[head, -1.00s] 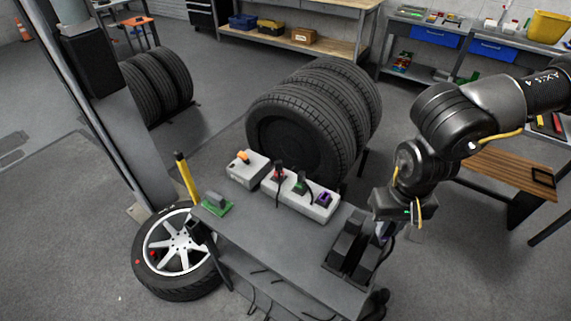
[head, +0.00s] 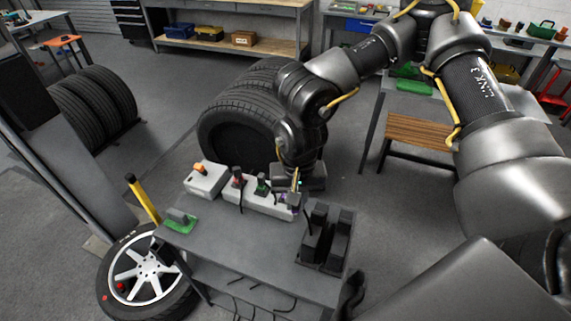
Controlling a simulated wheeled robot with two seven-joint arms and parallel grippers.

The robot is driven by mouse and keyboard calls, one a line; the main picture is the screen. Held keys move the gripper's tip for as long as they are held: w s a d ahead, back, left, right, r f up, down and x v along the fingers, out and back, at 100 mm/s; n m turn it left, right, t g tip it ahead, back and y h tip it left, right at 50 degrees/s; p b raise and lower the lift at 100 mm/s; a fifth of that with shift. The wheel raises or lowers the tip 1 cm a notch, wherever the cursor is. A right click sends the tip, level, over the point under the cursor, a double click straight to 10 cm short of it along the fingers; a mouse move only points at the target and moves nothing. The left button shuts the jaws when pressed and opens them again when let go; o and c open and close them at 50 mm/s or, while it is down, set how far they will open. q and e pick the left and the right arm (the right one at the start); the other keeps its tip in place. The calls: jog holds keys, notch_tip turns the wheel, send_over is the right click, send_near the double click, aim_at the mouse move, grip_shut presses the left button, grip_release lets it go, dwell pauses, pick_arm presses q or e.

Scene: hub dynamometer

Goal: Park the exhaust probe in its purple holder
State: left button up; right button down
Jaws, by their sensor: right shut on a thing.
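The white holder block (head: 257,202) lies along the back edge of the grey bench (head: 235,240). It carries a red-marked holder (head: 238,179), a green-marked holder (head: 262,184) and, at its right end, the purple holder (head: 295,199), of which only small bits show. My right gripper (head: 291,190) is over this right end, pointing down, shut on the exhaust probe. The probe is mostly hidden by the gripper, and I cannot tell whether it is inside the holder or just above it. My left gripper is not in view.
A black upright stand (head: 325,240) is on the bench, right of the holder block. A grey box with an orange knob (head: 205,180) is to its left, near a green pad (head: 180,222). Large tyres (head: 235,130) stand right behind the bench.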

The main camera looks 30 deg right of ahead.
jog(key=w+d+f+n+p, duration=0.2)
jog(key=w+n, duration=0.6)
jog(key=n, duration=0.7)
jog(key=w+d+f+n+p, duration=0.3)
jog(key=w+n, duration=0.5)
jog(key=n, duration=0.8)
jog(key=shift+d+f, duration=0.65)
jog(key=shift+f, duration=0.1)
jog(key=shift+w+f, duration=0.1)
jog(key=shift+f, duration=0.1)
notch_tip(320, 180, down, 5)
jog(key=b, duration=0.4)
jog(key=shift+f, duration=0.2)
